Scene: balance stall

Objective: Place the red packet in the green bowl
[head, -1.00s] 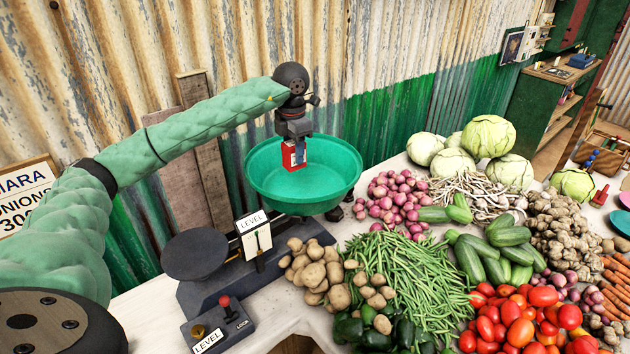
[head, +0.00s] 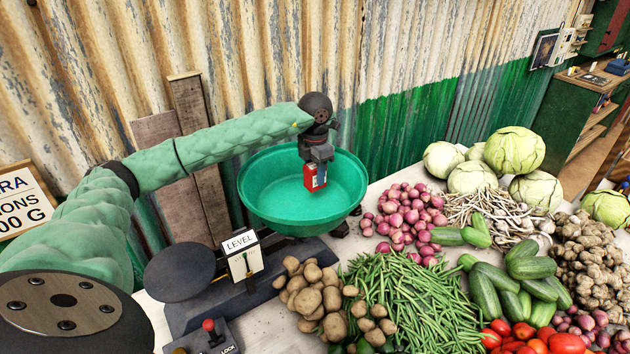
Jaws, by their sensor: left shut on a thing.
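The red packet (head: 310,180) has a blue and white patch on its right side. My left gripper (head: 317,160) points down and is shut on the packet's top. The green bowl (head: 262,197) is wide and sits on the far side of the balance scale. The packet hangs over the inside of the bowl, in front of its right half; I cannot tell whether it touches the bottom. My right gripper is not in view.
The scale's dark flat plate (head: 181,272) and LEVEL sign (head: 241,243) stand in front of the bowl. Potatoes (head: 312,290), onions (head: 405,215) and green beans (head: 410,295) crowd the table to the right. A corrugated wall (head: 420,60) rises behind.

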